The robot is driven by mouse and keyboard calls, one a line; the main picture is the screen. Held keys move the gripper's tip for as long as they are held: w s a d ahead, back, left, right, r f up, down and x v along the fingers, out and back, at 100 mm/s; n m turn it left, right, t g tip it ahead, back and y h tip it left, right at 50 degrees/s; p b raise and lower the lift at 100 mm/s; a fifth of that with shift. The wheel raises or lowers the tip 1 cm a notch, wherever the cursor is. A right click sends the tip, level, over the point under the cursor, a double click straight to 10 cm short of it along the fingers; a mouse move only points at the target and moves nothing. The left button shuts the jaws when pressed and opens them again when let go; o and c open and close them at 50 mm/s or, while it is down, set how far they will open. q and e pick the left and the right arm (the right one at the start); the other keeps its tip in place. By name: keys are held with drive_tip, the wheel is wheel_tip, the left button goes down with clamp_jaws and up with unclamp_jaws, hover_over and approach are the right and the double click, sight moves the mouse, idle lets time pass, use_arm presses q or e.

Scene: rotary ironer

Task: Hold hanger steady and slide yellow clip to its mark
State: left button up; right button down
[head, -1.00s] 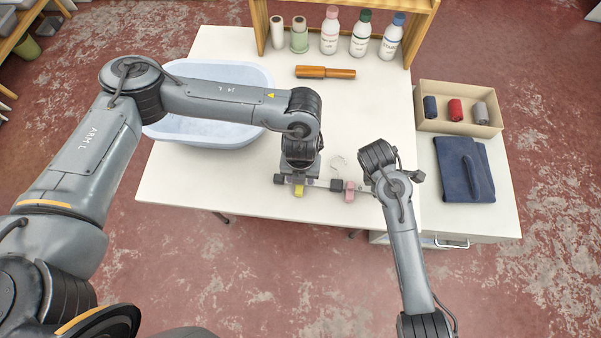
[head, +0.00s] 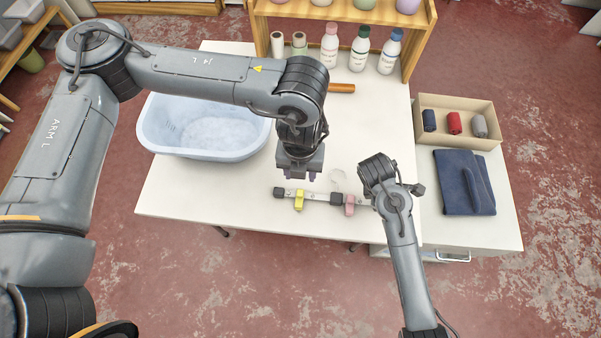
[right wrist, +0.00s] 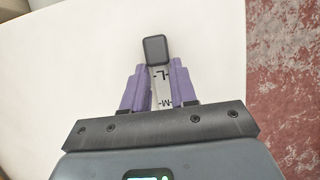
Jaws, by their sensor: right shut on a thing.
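The hanger bar (head: 320,196) lies near the table's front edge, with dark blocks on it and a thin wire hook behind. The yellow clip (head: 299,201) sits on its left part, and a pink clip (head: 350,204) sits to the right of the middle block. My left gripper (head: 299,177) is open and empty, just behind and above the yellow clip. My right gripper is shut on the bar; in the right wrist view its purple fingers (right wrist: 160,88) flank the bar (right wrist: 161,90), marked L and M. A dark block (right wrist: 154,50) shows beyond them. My right arm hides the bar's right end.
A pale blue basin (head: 205,145) stands at the left of the table. An orange-handled tool (head: 342,88) and several bottles lie or stand at the back. A box of rolled cloths (head: 457,140) and a folded blue cloth (head: 455,185) are at right.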

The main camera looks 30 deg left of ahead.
idle(0.3)
drive_tip(key=c, duration=0.8)
unclamp_jaws()
drive_tip(key=shift+r, duration=0.1)
